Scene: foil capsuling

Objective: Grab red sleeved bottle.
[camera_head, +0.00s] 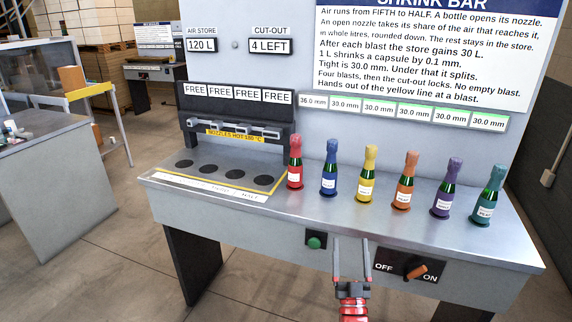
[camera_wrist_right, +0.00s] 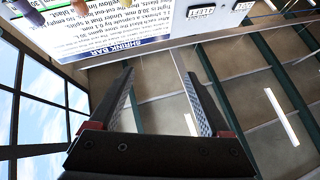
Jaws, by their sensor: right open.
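The red sleeved bottle (camera_head: 295,164) stands upright on the metal bench (camera_head: 240,205), leftmost in a row of several bottles. It has a red capsule over its neck and a white label. My right gripper (camera_head: 352,242) is open and empty in front of the bench's front edge, to the right of and nearer than the red bottle, with clear space between them. In the right wrist view its two fingers (camera_wrist_right: 158,95) are spread with nothing between them. My left gripper is not in view.
To the right stand blue (camera_head: 329,170), yellow (camera_head: 367,177), orange (camera_head: 404,182), purple (camera_head: 447,190) and teal (camera_head: 488,197) bottles. The hot nozzle rack (camera_head: 232,112) is behind left, above several dark round spots. A green button (camera_head: 315,241) and ON/OFF switch (camera_head: 415,271) are on the bench front.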

